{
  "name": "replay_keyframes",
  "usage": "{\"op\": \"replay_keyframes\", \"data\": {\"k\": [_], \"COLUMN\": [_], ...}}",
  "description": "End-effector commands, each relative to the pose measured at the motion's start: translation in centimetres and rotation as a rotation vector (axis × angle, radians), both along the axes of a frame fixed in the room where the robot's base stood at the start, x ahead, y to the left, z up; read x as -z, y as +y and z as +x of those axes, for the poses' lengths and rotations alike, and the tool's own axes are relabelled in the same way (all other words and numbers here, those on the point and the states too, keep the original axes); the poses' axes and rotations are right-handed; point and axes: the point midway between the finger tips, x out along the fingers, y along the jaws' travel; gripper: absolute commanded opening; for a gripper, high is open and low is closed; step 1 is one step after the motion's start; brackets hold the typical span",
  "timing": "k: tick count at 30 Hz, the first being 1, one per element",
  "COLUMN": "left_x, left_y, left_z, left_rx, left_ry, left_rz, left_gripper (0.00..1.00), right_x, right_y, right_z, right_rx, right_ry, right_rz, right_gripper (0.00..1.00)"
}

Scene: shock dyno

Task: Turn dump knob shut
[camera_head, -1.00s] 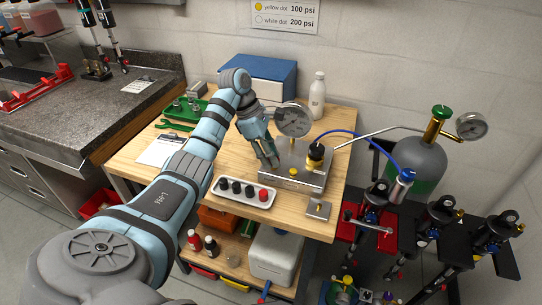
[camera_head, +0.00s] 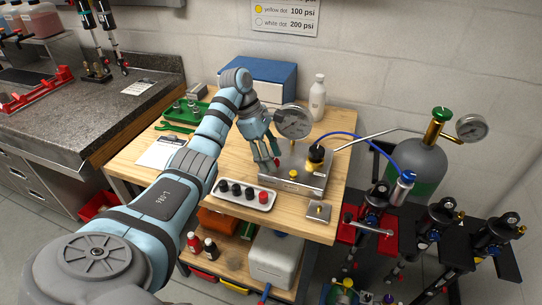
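A silver metal manifold block (camera_head: 310,182) stands on the wooden table with a round pressure gauge (camera_head: 293,122) above its back left. A small red knob (camera_head: 277,162) shows at the block's left end, partly hidden by my fingers. My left gripper (camera_head: 268,160) is at that end, pointing down, its fingers spread apart beside the red knob. I cannot tell whether they touch it. A yellow knob (camera_head: 293,174) sits on the block's front, and a black and yellow fitting (camera_head: 315,156) stands on its right. My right gripper is out of view.
A white tray (camera_head: 262,207) with several black and red caps lies in front of the block. A white bottle (camera_head: 318,96) and blue box (camera_head: 262,80) stand behind.

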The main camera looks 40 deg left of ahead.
Motion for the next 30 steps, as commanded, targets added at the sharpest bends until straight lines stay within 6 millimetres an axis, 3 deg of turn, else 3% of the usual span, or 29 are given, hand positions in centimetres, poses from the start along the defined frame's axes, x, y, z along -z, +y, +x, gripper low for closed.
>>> {"op": "replay_keyframes", "data": {"k": [6, 10, 21, 25, 30], "left_x": [-0.1, -1.2, -1.2, -1.1, -1.1], "left_y": [0.0, 0.8, 10.2, 11.5, 11.8], "left_z": [0.0, -0.2, -3.6, -4.0, -4.2], "left_rx": [0.0, -0.002, -0.005, -0.003, 0.0], "left_ry": [0.0, 0.0, 0.0, 0.0, 0.001], "left_rz": [0.0, 0.001, -0.004, -0.002, 0.0], "left_gripper": [0.48, 0.48, 0.48, 0.48, 0.48], "right_x": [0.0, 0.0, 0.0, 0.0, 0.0], "right_y": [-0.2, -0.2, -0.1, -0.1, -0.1], "right_z": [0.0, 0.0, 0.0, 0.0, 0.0], "right_rx": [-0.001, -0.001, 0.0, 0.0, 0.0], "right_ry": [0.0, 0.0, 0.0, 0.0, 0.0], "right_rz": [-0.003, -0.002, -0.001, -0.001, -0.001], "right_gripper": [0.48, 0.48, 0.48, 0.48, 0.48]}}
